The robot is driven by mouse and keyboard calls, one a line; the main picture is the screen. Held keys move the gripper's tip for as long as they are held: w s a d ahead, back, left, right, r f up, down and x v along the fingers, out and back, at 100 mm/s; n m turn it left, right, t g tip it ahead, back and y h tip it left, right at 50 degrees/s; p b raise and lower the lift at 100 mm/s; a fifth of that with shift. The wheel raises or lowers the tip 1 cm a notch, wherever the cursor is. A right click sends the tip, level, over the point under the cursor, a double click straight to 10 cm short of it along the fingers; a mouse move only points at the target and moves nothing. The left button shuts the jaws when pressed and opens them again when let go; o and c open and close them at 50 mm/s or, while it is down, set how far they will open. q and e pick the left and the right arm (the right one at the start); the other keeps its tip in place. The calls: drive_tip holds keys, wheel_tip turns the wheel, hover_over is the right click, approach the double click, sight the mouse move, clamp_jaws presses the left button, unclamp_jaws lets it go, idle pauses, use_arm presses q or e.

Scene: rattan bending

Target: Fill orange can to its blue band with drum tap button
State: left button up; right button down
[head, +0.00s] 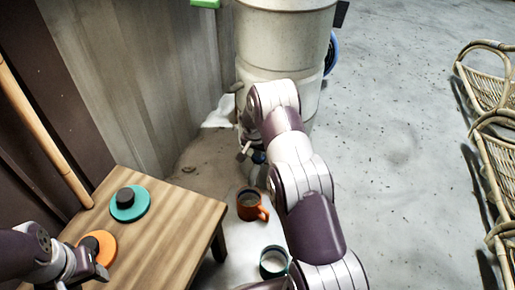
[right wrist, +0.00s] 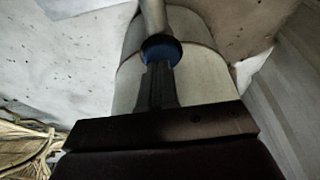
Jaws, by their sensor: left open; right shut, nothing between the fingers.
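The orange can (head: 250,205), a mug with a handle, stands upright below the drum (head: 285,45) in the head view. Its inside looks greyish; the fill level and a blue band cannot be made out. A dark blue knob (head: 259,157), seemingly the tap button, shows just above the can, beside my right arm. In the right wrist view my right gripper (right wrist: 160,70) is shut and empty, its tips at the blue button (right wrist: 160,52) in front of the drum (right wrist: 205,80); whether they touch is unclear. My left gripper (head: 98,270) is open beside an orange disc (head: 97,248).
A wooden table (head: 165,235) at left holds the orange disc and a teal disc with a black knob (head: 127,202). A teal mug (head: 273,262) stands near the orange can, close to my right arm. Rattan chairs (head: 490,130) line the right; the floor between is clear.

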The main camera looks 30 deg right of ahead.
drive_tip(key=shift+f, duration=0.2)
drive_tip(key=shift+s, duration=0.1)
